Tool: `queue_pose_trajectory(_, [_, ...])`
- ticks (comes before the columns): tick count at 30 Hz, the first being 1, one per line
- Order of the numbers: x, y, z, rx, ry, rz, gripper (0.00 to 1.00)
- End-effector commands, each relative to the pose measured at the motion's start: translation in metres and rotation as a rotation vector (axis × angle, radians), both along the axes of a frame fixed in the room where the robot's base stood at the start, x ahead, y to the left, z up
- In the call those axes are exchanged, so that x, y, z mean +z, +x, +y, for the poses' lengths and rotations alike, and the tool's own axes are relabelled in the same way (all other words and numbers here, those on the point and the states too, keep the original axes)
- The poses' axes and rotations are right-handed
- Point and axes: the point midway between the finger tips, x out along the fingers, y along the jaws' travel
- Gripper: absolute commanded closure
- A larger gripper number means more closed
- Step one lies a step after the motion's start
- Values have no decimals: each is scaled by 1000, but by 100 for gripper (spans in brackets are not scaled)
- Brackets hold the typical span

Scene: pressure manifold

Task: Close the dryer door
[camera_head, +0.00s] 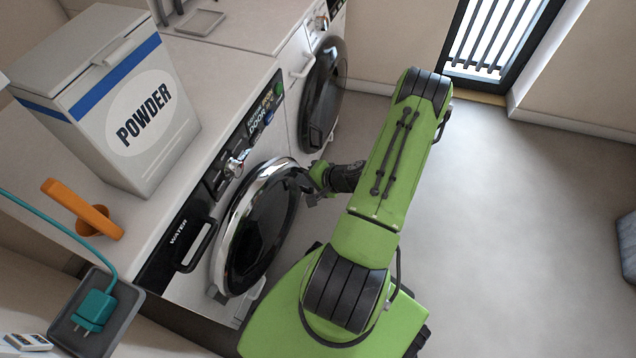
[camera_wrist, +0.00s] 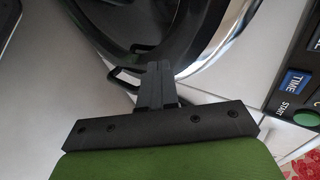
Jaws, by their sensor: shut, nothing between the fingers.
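A round door with a dark window and chrome rim (camera_head: 262,225) is on the front of the near white machine. It looks close to its front; whether a gap remains I cannot tell. My gripper (camera_head: 314,188) is at this door's right edge. In the wrist view, my gripper's fingers (camera_wrist: 153,70) are together and empty, beside a black loop handle (camera_wrist: 127,78) and the chrome rim (camera_wrist: 215,45). Contact is unclear. A second machine behind has a dark round door (camera_head: 322,95). No label reads dryer; the near drawer (camera_head: 190,245) reads WATER.
The near control panel (camera_head: 230,150) has a knob; the wrist view shows TIME and START buttons (camera_wrist: 305,118). A POWDER box (camera_head: 150,125), an orange object (camera_head: 85,212) and a grey tray with a teal plug (camera_head: 95,318) are left.

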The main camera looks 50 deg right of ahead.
Motion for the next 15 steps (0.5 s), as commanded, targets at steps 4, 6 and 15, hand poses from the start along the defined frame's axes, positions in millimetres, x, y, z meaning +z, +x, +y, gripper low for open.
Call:
queue_pose_trajectory(4, [3, 22, 3, 4, -4, -3, 100])
queue_pose_trajectory(6, [4, 26, 4, 2, -3, -3, 100])
queue_pose_trajectory(15, [5, 28, 4, 1, -2, -2, 100])
